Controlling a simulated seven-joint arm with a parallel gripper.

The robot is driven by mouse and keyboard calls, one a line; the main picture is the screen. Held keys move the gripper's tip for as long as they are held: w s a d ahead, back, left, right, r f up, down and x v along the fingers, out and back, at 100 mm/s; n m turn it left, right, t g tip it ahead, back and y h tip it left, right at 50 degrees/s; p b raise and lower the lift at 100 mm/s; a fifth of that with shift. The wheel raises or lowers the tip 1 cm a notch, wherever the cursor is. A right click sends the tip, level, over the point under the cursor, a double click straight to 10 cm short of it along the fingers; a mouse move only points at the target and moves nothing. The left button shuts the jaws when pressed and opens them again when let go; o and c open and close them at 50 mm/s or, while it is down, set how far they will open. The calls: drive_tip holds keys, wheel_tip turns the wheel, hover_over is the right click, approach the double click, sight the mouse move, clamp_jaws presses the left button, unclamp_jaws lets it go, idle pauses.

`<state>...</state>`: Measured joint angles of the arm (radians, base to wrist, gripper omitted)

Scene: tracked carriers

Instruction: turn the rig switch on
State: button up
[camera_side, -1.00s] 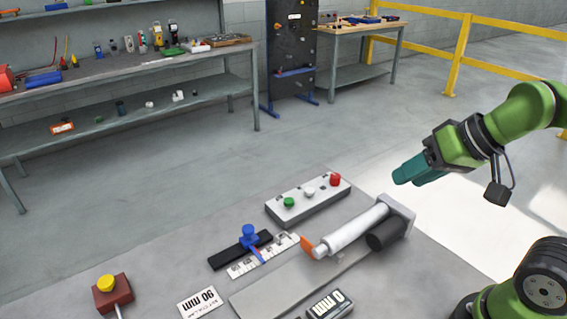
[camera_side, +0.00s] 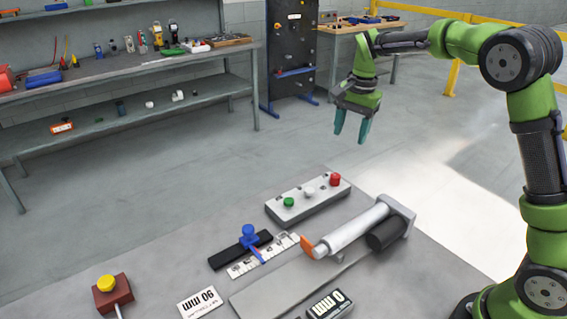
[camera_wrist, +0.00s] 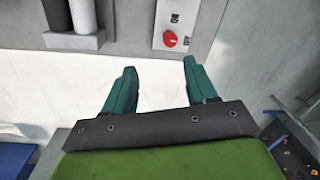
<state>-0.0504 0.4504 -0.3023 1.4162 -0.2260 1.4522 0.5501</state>
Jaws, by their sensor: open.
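A white control box (camera_side: 290,207) lies on the table with a green knob (camera_side: 289,202), a white knob (camera_side: 309,191) and a red knob (camera_side: 335,179). In the wrist view the red knob (camera_wrist: 170,39) sits on the end of the box, beside printed ON and OFF marks. My gripper (camera_side: 351,132) is open and empty, fingers pointing down, in the air above and behind the red end of the box. In the wrist view my gripper (camera_wrist: 160,66) has its fingers spread below the red knob, touching nothing.
A silver cylinder (camera_side: 352,231) with an orange tip (camera_side: 307,246) lies in front of the box. A blue slider (camera_side: 249,235), a 90 mm card (camera_side: 200,302), a mm readout (camera_side: 328,304) and a yellow button (camera_side: 106,283) on a red block share the table. Open floor lies behind the table.

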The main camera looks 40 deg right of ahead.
sight(336, 175)
drive_tip(key=w+f+m, duration=0.1)
drive_tip(key=f+m, duration=0.1)
drive_tip(key=f, duration=0.3)
drive_tip(key=w+f+m, duration=0.1)
drive_tip(key=f+m, duration=0.1)
drive_tip(key=f, duration=0.3)
drive_tip(key=w+f+m+g, duration=0.1)
drive_tip(key=f+m, duration=0.1)
drive_tip(key=f, duration=0.3)
drive_tip(key=shift+w+d+f, duration=0.25)
drive_tip(key=shift+w+d, duration=0.1)
drive_tip(key=shift+w, duration=0.05)
drive_tip(key=shift+c, duration=0.3)
drive_tip(key=c, duration=1)
